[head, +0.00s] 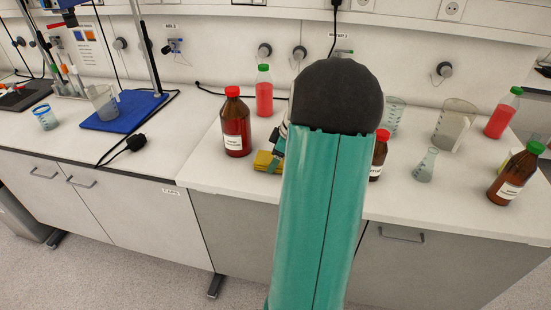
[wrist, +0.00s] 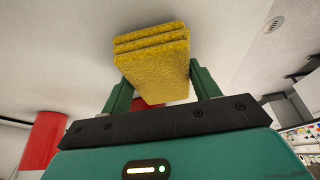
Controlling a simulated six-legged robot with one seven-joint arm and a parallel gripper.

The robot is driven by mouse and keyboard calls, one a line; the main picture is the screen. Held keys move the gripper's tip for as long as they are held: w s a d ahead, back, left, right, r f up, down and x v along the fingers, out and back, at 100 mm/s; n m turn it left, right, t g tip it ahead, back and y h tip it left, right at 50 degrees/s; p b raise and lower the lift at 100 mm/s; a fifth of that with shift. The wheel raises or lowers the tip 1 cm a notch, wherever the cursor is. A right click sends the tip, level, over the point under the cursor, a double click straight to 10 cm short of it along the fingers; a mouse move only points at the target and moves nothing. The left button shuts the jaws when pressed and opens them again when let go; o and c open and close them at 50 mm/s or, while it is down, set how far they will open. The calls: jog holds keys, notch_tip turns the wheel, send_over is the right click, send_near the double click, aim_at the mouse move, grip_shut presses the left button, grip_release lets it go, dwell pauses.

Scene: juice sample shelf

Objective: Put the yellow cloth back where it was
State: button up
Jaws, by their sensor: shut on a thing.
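The yellow cloth (head: 266,161) is a folded, layered pad. In the head view it shows low over the white bench, just left of my arm, between the red-capped brown bottle (head: 236,125) and the arm. The cloth fills the space between the two green fingers of my gripper (wrist: 160,80) in the wrist view, where its folded layers (wrist: 152,45) face up in the picture. My gripper is shut on it. In the head view my gripper (head: 279,148) is mostly hidden behind my arm. I cannot tell whether the cloth touches the bench.
A red-liquid bottle with a green cap (head: 264,92) stands behind the cloth. Right of my arm stand another brown bottle (head: 379,155), a flask (head: 426,165), a beaker (head: 455,125) and a green-capped brown bottle (head: 515,176). A blue stand base (head: 125,110) is at left. The bench front (head: 215,180) is clear.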

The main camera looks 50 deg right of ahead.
jog(key=shift+f, duration=0.25)
jog(key=o, duration=0.9)
jog(key=shift+o, duration=0.2)
jog(key=v, duration=1.2)
jog(key=shift+r, duration=0.15)
jog(key=w+a+r+m+h, duration=0.1)
jog(key=w+a+r, duration=0.2)
jog(key=a, duration=0.9)
jog(key=w+a+r+m+h, duration=0.1)
jog(key=w+a+r, duration=0.15)
jog(key=a, duration=0.85)
jog(key=s+a+m, duration=0.1)
jog(key=s+a, duration=0.1)
jog(key=a, duration=0.4)
jog(key=s+a+f+t, duration=0.1)
jog(key=s+a, duration=0.2)
jog(key=a, duration=0.4)
jog(key=s+a+m, duration=0.1)
jog(key=s+a, duration=0.2)
jog(key=a, duration=0.4)
jog(key=shift+a+f+m, duration=0.2)
jog(key=shift+a+m, duration=0.05)
jog(key=shift+m, duration=0.05)
